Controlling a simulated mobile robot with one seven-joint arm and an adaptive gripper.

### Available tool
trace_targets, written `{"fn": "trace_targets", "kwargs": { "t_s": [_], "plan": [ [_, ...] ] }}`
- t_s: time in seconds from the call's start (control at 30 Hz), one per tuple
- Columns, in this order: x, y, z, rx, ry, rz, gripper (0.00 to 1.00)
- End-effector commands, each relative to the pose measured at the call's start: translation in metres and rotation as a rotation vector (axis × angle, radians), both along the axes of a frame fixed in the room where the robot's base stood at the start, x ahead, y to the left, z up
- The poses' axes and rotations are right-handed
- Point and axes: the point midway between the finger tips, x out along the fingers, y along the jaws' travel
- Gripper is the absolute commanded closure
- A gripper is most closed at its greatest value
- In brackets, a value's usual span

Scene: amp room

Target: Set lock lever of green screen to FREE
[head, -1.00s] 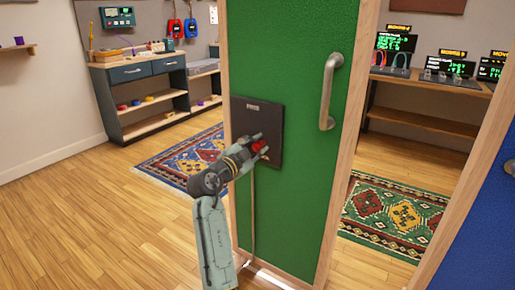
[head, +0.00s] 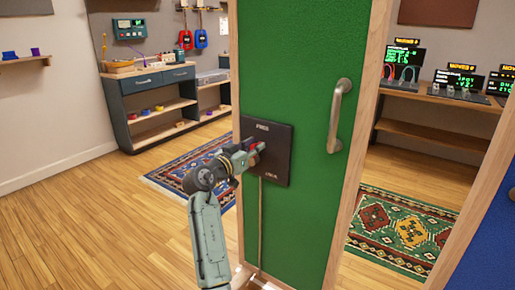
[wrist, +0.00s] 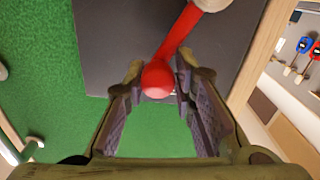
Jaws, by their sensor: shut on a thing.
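The green screen (head: 300,60) stands upright in a wooden frame. A dark plate (head: 280,174) on it is marked FREE at the top and a word like LOCK at the bottom. The red lock lever (wrist: 182,35) has a round ball end (wrist: 157,78) and a pale pivot (wrist: 212,3) in the wrist view. My gripper (head: 255,154) is at the plate, with its fingers on both sides of the lever's ball end (wrist: 157,92). The lever lies between the two marks in the head view. My fingers partly hide it there.
A metal handle (head: 341,114) sticks out from the screen right of the plate. A blue panel (head: 492,250) stands at the right edge. A workbench (head: 150,85) and a patterned rug (head: 185,170) are behind. Wooden floor is open at left.

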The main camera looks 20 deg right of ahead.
Motion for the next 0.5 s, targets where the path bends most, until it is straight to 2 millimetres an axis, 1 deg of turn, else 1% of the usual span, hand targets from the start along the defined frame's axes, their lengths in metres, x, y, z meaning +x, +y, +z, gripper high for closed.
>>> {"fn": "trace_targets", "kwargs": {
  "t_s": [0.03, 0.2, 0.5],
  "plan": [
    [-0.0001, -0.0065, -0.0023, -0.013, 0.034, -0.014, 1.00],
    [0.0054, -0.0025, 0.0000, -0.070, 0.108, -0.014, 1.00],
    [0.0098, 0.0005, 0.0016, -0.121, 0.170, -0.016, 1.00]
  ]
}}
